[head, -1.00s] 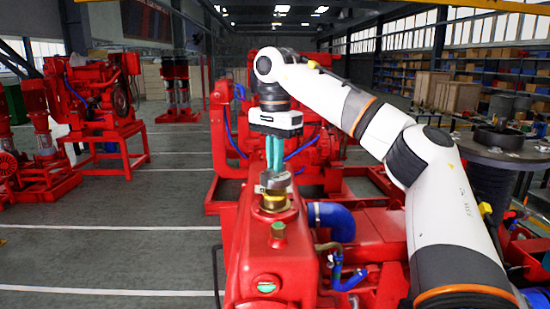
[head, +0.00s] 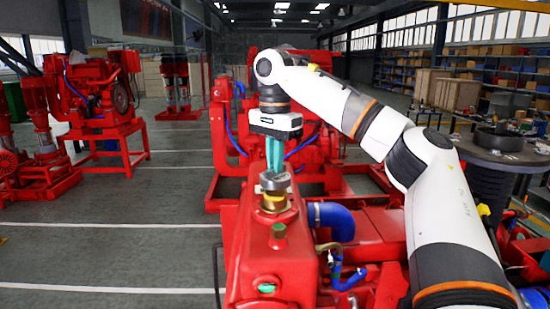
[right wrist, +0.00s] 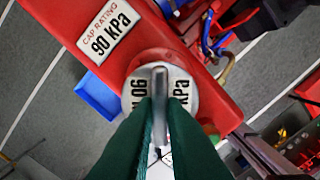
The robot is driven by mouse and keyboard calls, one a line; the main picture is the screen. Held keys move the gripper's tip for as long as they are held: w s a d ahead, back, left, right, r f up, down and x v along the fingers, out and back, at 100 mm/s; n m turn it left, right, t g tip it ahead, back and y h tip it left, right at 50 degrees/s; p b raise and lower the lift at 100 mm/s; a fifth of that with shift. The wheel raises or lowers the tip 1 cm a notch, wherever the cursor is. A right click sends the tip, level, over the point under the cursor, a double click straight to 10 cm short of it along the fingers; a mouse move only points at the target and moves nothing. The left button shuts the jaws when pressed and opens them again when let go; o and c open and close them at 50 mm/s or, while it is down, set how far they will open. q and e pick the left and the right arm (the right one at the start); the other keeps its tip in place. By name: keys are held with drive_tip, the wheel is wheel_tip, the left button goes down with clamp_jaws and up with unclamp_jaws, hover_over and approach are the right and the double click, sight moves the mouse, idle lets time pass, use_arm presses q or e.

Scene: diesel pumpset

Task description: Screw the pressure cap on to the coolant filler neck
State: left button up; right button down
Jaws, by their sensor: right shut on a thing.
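The pressure cap (head: 275,182) is a grey disc over the brass coolant filler neck (head: 273,202) on top of the red tank (head: 272,262). It looks level and in line with the neck; I cannot tell how far its threads are engaged. My right gripper (head: 275,168) points straight down from above, its green fingers shut on the cap's raised bar. In the right wrist view the cap (right wrist: 179,101) shows "90" and "kPa" on either side of the bar, between the fingertips (right wrist: 160,105). The neck is hidden under it there. My left gripper is not in view.
A "CAP RATING 90 kPa" label (right wrist: 108,32) lies on the tank top. A blue hose (head: 332,220) runs to the right. Open floor (head: 120,250) lies left.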

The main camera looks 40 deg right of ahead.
sight(275, 176)
drive_tip(key=shift+f, duration=0.1)
idle(0.4)
drive_tip(key=shift+f+b, duration=0.8)
drive_tip(key=shift+f, duration=0.45)
drive_tip(key=shift+p, duration=0.3)
drive_tip(key=shift+f, duration=0.15)
idle(0.4)
drive_tip(key=m, duration=0.3)
drive_tip(key=shift+p, duration=0.35)
drive_tip(key=m+p, duration=0.1)
drive_tip(key=m, duration=0.5)
